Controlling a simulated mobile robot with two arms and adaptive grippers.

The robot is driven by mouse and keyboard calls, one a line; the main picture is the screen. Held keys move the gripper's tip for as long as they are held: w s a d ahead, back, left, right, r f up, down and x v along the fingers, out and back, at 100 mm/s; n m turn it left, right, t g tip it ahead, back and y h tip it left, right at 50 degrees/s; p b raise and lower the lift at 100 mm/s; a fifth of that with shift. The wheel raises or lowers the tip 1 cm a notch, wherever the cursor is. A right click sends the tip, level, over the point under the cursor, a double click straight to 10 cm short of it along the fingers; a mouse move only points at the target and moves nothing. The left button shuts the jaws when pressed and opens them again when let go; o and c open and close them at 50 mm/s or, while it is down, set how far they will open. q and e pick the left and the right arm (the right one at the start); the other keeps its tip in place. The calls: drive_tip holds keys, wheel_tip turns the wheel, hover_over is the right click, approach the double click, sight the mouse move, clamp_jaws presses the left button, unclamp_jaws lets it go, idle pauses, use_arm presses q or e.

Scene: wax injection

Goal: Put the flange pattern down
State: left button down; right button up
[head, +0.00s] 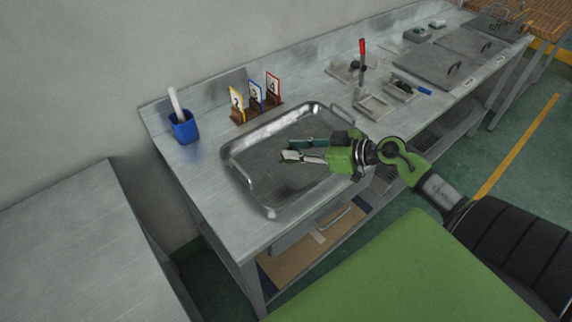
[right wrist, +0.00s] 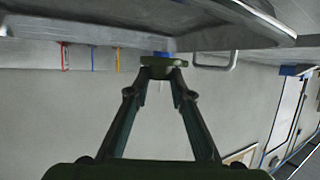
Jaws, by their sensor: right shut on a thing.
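My right gripper (head: 292,150) reaches in from the right in the head view, over the metal tray (head: 262,207). Its fingers are shut on a small piece, the flange pattern, mostly covered by the fingertips. In the right wrist view the flange pattern (right wrist: 163,62) shows as a small greenish piece between the fingertips (right wrist: 162,71). The tray has raised walls and a handle at each end; no other part shows in it. The tray's underside or wall also shows along the top of the right wrist view (right wrist: 120,32). I cannot tell the exact gap between pattern and tray. My left gripper is not in view.
To the right on the bench (head: 220,208) are a red-handled tool (head: 362,52), a blue-handled tool (head: 411,87) and a lidded metal unit (head: 447,64). A lower shelf holds a brown board (head: 290,258).

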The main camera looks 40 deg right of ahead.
sight(286, 175)
drive_tip(key=a+f, duration=0.2)
drive_tip(key=shift+w+f, duration=0.3)
drive_tip(key=shift+w, duration=0.1)
drive_tip(key=f, duration=0.4)
drive_tip(key=shift+w+a+b, duration=0.15)
drive_tip(key=shift+a+b, duration=0.2)
drive_tip(key=shift+b, duration=0.05)
drive_tip(key=o, duration=1)
drive_tip(key=shift+f, duration=0.1)
drive_tip(key=shift+c, duration=0.2)
drive_tip(key=v, duration=1.2)
